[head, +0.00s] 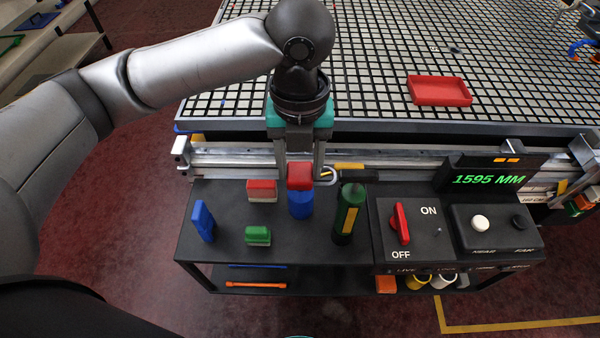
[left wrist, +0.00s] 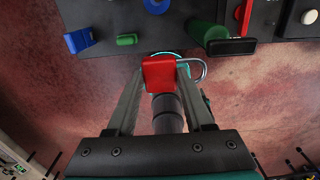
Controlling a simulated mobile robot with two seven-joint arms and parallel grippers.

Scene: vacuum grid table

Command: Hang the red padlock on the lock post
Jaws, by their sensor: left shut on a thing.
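My left gripper (head: 299,178) is shut on the red padlock (head: 300,170), holding it above the black side bench. The padlock's silver shackle (head: 328,176) sticks out to the right in the head view. In the left wrist view the red body (left wrist: 159,73) sits between the fingertips, with the shackle (left wrist: 196,70) curving out to the right, clear of anything. The red rotary switch (head: 401,223) stands on its ON/OFF panel, right of the padlock. I cannot make out the lock post for certain. My right gripper is not in view.
On the bench (head: 225,257) stand a blue cylinder (head: 300,205), a green cylinder (head: 348,222), a red-topped block (head: 262,190), a green block (head: 258,236) and a blue piece (head: 203,221). A red tray (head: 440,90) lies on the grid table. A metal rail runs behind the bench.

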